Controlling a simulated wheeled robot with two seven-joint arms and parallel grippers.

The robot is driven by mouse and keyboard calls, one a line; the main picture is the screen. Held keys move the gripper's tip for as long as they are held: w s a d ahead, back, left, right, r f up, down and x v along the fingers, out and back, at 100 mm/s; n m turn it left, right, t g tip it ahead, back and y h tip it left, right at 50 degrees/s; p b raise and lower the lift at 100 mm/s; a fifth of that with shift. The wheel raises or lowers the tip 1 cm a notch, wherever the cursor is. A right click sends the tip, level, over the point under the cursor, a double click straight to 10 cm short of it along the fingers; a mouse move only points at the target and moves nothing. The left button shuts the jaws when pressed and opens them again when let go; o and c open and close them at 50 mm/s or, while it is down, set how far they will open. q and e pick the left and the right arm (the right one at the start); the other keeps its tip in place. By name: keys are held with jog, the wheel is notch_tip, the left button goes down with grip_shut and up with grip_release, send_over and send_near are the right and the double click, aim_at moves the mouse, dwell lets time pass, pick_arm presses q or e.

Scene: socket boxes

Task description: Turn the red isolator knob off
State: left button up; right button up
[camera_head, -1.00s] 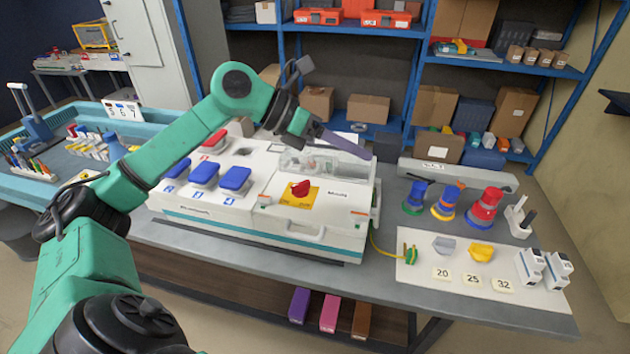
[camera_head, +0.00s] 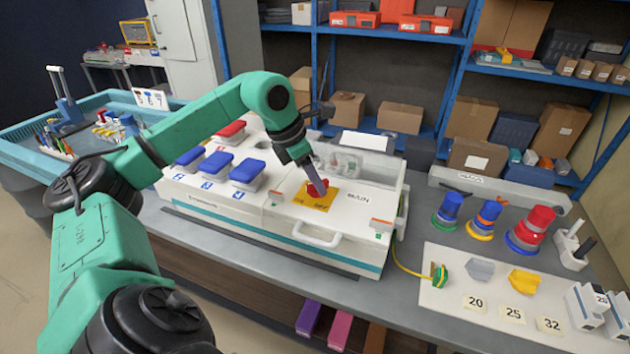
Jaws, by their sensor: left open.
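The red isolator knob (camera_head: 322,187) sits on a yellow plate (camera_head: 304,202) on the white socket box (camera_head: 270,218). My left gripper (camera_head: 319,189) is open and points down at the knob, with its fingers right at it. The fingers hide part of the knob, so its angle and whether they touch it cannot be told. My right gripper is not in view.
Blue socket covers (camera_head: 247,170) and a red one (camera_head: 231,130) are on the box to the left. A white handle (camera_head: 318,238) juts from its front. Coloured plugs (camera_head: 530,228) and a white board (camera_head: 450,290) with numbered tags lie to the right.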

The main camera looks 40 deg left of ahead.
pick_arm(q)
jog(key=shift+f, duration=0.2)
grip_shut()
